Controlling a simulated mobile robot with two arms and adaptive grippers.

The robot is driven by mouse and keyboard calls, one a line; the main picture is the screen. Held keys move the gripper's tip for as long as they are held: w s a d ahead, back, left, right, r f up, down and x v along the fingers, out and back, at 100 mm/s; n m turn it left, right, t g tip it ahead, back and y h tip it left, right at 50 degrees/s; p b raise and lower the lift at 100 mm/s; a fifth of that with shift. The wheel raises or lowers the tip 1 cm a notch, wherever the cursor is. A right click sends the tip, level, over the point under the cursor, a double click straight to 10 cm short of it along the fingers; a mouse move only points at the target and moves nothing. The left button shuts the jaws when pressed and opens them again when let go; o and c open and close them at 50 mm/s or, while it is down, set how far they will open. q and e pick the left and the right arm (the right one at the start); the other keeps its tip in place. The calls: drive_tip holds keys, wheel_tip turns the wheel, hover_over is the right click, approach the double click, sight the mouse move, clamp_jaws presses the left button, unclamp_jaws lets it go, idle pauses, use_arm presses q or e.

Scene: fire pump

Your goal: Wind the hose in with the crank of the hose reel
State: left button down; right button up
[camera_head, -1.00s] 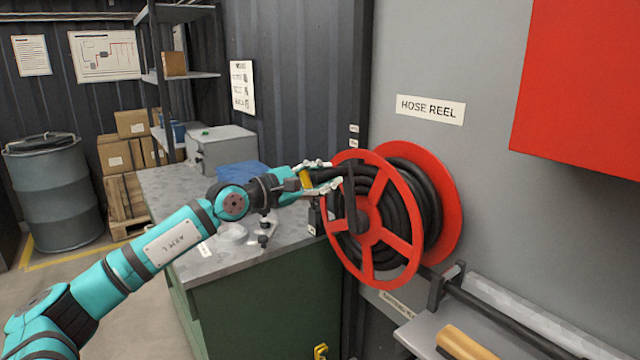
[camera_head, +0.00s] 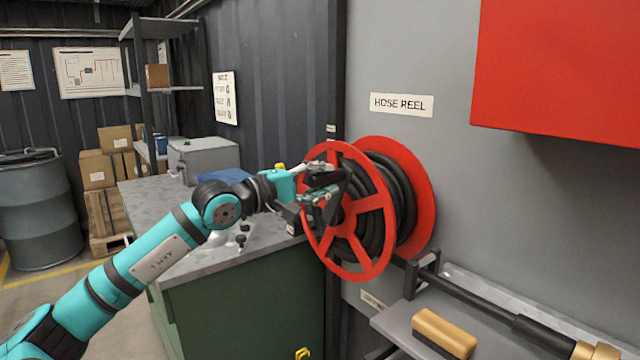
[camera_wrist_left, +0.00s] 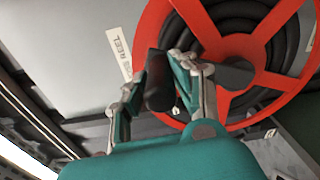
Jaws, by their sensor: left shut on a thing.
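The hose reel (camera_head: 372,204) has red spoked discs and stands by the grey wall; it also shows in the left wrist view (camera_wrist_left: 200,22). Black hose (camera_head: 402,195) lies in coils between its discs. My left gripper (camera_head: 325,182) is at the upper left part of the reel's front face. It is shut on the black crank handle (camera_wrist_left: 158,80), which sits between its fingers in the left wrist view. The fingers partly hide the crank in the head view. My right gripper is not in view.
A green cabinet with a grey worktop (camera_head: 150,205) stands left of the reel, below my left arm. A shelf (camera_head: 400,325) with a tan block (camera_head: 443,330) and a black pipe-like piece (camera_head: 480,305) is at lower right. A red box (camera_head: 560,80) juts out at upper right.

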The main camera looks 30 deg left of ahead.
use_arm(q)
drive_tip(key=shift+d+f, duration=0.15)
drive_tip(key=c, duration=1.1)
unclamp_jaws()
drive_tip(key=shift+d, duration=0.15)
drive_tip(key=shift+o, duration=0.2)
drive_tip(key=shift+a, duration=0.35)
drive_tip(key=v, duration=1.2)
drive_tip(key=shift+d, duration=0.1)
